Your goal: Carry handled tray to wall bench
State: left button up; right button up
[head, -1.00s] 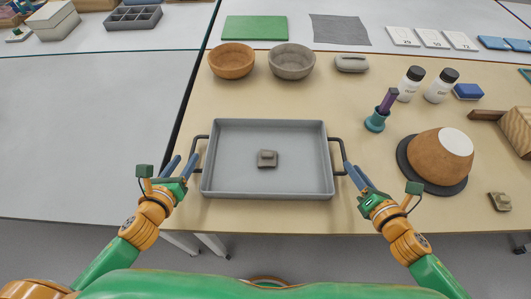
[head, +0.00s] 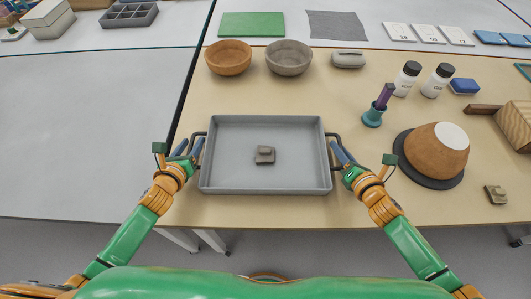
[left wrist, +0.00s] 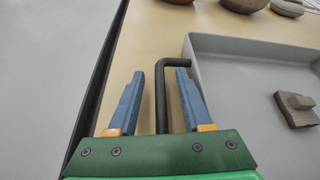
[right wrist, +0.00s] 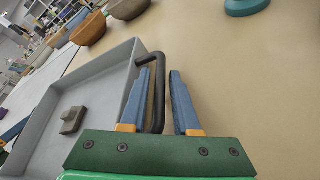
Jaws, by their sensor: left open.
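The grey handled tray (head: 225,170) lies flat on the beige table, with a dark handle at each short side. A small brown sherd-like piece (head: 264,155) sits inside it near the middle. My left gripper (head: 187,148) is at the left handle (left wrist: 161,100), which stands between its two open blue fingers in the left wrist view (left wrist: 161,75). My right gripper (head: 337,147) is at the right handle (right wrist: 157,100). In the right wrist view (right wrist: 160,75) its fingers are apart on both sides of the bar, closer on the tray side.
Brown (head: 228,57) and grey (head: 289,57) bowls and a grey oblong object (head: 348,60) stand behind the tray. The grey surface at left (head: 80,130) is clear.

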pick_arm(q)
jog(key=shift+c, duration=0.2)
pick_arm(e)
jog(key=shift+c, duration=0.2)
pick_arm(q)
jog(key=c, duration=0.4)
pick_arm(e)
jog(key=c, duration=0.4)
pick_arm(q)
grip_shut()
pick_arm(e)
grip_shut()
